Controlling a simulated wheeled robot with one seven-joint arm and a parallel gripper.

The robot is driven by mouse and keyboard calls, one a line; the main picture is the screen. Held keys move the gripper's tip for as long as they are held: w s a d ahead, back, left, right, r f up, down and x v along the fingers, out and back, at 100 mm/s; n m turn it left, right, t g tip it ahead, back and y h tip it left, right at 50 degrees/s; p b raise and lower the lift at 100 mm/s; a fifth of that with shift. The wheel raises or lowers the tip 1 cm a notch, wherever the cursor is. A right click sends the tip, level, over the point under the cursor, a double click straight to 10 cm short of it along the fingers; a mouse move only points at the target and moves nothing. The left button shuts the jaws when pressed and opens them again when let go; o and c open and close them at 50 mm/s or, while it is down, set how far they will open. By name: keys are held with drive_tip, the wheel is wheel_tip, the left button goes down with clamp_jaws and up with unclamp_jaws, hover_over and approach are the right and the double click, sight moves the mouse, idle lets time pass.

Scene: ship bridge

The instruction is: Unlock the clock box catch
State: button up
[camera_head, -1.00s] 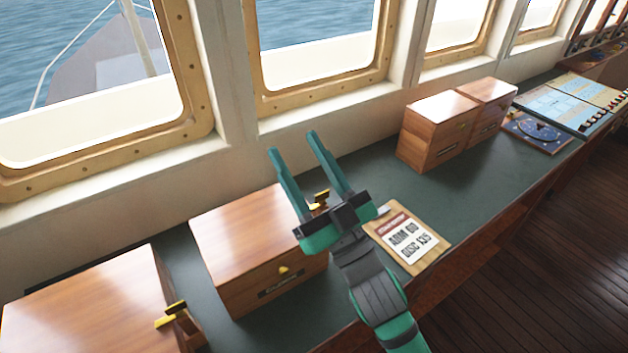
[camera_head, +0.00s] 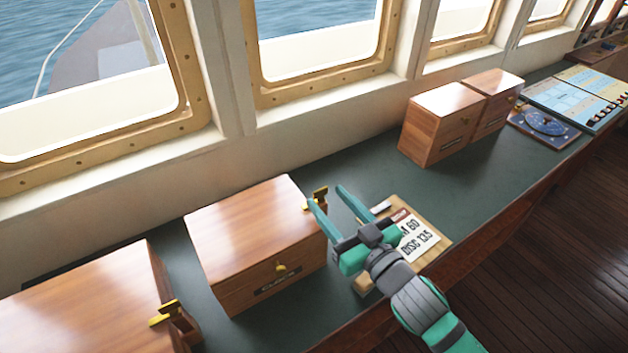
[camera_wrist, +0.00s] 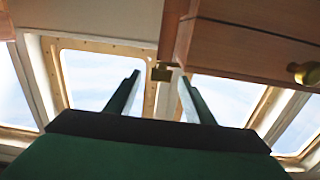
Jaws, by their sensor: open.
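The middle wooden box (camera_head: 245,225) stands on the dark green counter, with a small brass knob and a dark label on its front; I cannot read the label surely. Its brass catch (camera_head: 320,192) sticks out from its right side near the top. My gripper (camera_head: 328,198) is open and empty at that side, fingers pointing toward the catch. In the wrist view the catch (camera_wrist: 162,73) shows between the two fingertips (camera_wrist: 159,77), seemingly just beyond them; I cannot tell if they touch it. The box (camera_wrist: 255,35) fills the upper right there.
Another wooden box (camera_head: 90,300) with a brass catch stands at the near left. A clipboard (camera_head: 425,240) lies partly hidden behind my gripper. Two closed boxes (camera_head: 440,125) stand farther right, before a chart panel. Windows line the wall behind. The counter between clipboard and far boxes is clear.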

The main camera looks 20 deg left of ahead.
sight(320, 194)
drive_tip(key=x, duration=0.6)
drive_tip(key=shift+s+a, duration=0.1)
drive_tip(key=shift+a, duration=0.15)
drive_tip(key=shift+x, duration=0.85)
drive_tip(key=shift+d, duration=0.15)
drive_tip(key=c, duration=1)
